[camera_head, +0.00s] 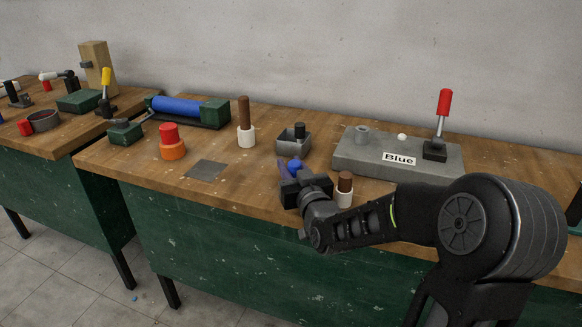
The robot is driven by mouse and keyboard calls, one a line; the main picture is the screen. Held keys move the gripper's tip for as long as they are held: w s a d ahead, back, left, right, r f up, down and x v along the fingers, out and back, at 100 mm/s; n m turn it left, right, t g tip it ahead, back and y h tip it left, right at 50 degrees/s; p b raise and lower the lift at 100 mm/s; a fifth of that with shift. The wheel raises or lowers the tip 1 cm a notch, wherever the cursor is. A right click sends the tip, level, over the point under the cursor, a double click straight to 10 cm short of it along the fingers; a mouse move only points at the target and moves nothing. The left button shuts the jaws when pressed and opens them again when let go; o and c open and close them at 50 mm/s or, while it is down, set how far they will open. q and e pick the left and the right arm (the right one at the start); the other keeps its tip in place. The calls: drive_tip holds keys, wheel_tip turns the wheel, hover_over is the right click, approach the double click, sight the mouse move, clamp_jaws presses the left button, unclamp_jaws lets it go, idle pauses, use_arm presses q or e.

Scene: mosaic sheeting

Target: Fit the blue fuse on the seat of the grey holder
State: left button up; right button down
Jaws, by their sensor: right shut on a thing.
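The grey holder (350,155) is a block labelled "Blue" at the right of the bench. A short grey cylinder (362,132), a white knob (402,137) and a lever with a red handle (444,102) are on top of it. My right gripper (291,171) is shut on the blue fuse (295,164), left of the holder's front left corner and apart from it. Only a small blue part of the fuse shows; the jaws hide the rest. My left gripper is not in view.
A white and brown cylinder (345,188) stands close to my right wrist. A grey box (282,148) with a dark piece in it is just behind the gripper. Another white and brown cylinder (246,122) and an orange and red one (172,146) stand further left. A flat grey plate (206,170) lies in front.

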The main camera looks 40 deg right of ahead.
drive_tip(key=shift+f, duration=0.2)
drive_tip(key=c, duration=1.1)
unclamp_jaws()
drive_tip(key=shift+r, duration=0.1)
drive_tip(key=shift+r+p, duration=0.1)
drive_tip(key=shift+p, duration=0.7)
drive_tip(key=b+v, duration=0.2)
drive_tip(key=v, duration=0.6)
drive_tip(key=shift+w, duration=0.1)
